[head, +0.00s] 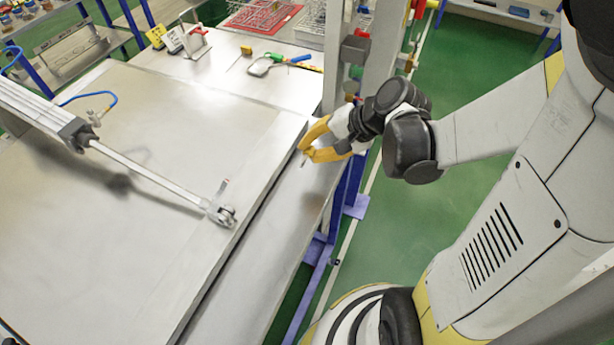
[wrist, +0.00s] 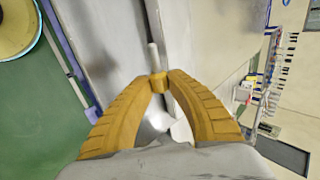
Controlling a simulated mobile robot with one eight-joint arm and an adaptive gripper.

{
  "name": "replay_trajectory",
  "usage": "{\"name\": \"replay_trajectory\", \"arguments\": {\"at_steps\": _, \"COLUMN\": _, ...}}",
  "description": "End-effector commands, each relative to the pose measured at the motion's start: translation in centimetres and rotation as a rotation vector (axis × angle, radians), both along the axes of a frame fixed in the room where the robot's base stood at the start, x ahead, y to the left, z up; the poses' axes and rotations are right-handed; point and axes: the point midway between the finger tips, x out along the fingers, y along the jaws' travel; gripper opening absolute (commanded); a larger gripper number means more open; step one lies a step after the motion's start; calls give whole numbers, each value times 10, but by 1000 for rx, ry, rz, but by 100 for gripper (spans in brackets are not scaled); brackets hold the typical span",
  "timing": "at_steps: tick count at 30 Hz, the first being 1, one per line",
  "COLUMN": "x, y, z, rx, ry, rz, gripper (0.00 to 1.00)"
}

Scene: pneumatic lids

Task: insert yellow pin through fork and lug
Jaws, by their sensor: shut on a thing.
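My gripper (head: 304,150), with yellow fingers, is over the metal strip beside the lid's right edge. In the wrist view its fingertips (wrist: 158,86) are closed on the pin (wrist: 152,56), whose grey shaft sticks out beyond them. The pin's gripped end is mostly hidden or blends with the yellow fingers. The fork and lug (head: 221,213) are at the end of the cylinder rod (head: 150,175), near the lid's right edge. They are apart from my gripper, to its lower left. Whether the fork and lug holes line up is too small to tell.
The large grey lid (head: 120,240) fills the left. A pneumatic cylinder (head: 40,108) with a blue hose (head: 88,97) lies over it. A grey post (head: 348,60) with fittings stands close behind my gripper. A green-handled tool (head: 276,62) and red tray (head: 262,16) lie farther back.

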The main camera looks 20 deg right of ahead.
Motion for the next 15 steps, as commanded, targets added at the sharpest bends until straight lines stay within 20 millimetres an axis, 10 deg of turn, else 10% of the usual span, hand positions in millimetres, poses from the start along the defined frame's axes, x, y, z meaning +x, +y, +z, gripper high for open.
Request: {"name": "replay_trajectory", "arguments": {"at_steps": 15, "x": 0, "y": -1, "z": -4, "rx": 81, "ry": -79, "rz": -3, "gripper": 0}}
